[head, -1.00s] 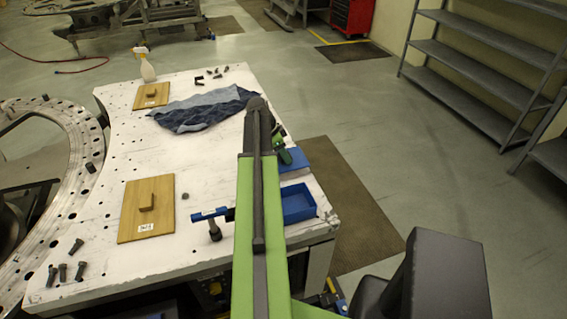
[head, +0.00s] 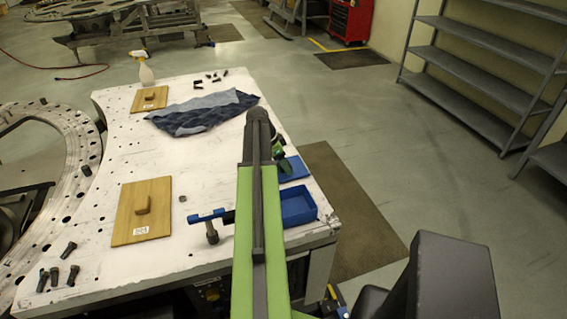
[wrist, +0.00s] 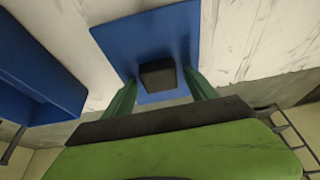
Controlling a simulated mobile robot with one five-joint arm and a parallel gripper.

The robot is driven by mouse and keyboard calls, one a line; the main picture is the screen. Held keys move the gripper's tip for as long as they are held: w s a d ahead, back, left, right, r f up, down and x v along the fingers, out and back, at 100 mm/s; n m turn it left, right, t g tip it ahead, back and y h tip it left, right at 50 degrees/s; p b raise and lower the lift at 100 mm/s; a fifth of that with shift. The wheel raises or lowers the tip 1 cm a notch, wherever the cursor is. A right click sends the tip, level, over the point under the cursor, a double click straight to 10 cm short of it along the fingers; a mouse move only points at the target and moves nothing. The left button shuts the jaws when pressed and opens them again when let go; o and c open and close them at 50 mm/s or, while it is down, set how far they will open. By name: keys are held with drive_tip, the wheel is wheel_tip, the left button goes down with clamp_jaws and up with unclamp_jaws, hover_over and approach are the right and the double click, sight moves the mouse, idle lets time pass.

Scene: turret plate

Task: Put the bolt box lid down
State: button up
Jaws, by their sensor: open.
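The bolt box lid (head: 295,171) is a flat blue plate lying on the white table near its right edge. In the wrist view the lid (wrist: 145,38) shows a dark square knob (wrist: 158,75). My gripper (wrist: 160,80) is open, with one green finger on each side of the knob; a small gap seems to show on each side. In the head view my arm hides part of the lid and most of the gripper (head: 279,157). The open blue bolt box (head: 315,206) stands just nearer than the lid, and at the left in the wrist view (wrist: 62,88).
A blue-handled tool (head: 208,216) lies left of the box. Wooden plates (head: 128,222) with knobs, a blue cloth (head: 200,114), a spray bottle (head: 145,72) and loose bolts (head: 55,275) are on the table (head: 190,180).

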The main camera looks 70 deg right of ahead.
drive_tip(key=shift+r+p, duration=0.55)
drive_tip(key=p+v, duration=1)
drive_tip(key=v, duration=0.1)
drive_tip(key=shift+w, duration=0.2)
drive_tip(key=shift+a, duration=0.1)
drive_tip(key=w+a+f+n+t, duration=0.1)
drive_tip(key=w+a+n+t, duration=0.1)
drive_tip(key=w+a+n, duration=1.6)
drive_tip(key=w+a+n+y, duration=0.1)
drive_tip(key=w+a+n, duration=0.2)
drive_tip(key=a, duration=1.2)
drive_tip(key=w+a+n+t+y, duration=0.1)
drive_tip(key=w+a+n, duration=0.2)
drive_tip(key=a, duration=1.2)
drive_tip(key=w+a+n, duration=0.3)
drive_tip(key=a+n, duration=0.1)
drive_tip(key=a, duration=1.2)
drive_tip(key=shift+w+f+y, duration=0.3)
drive_tip(key=shift+f+y, duration=0.1)
drive_tip(key=shift+s, duration=0.1)
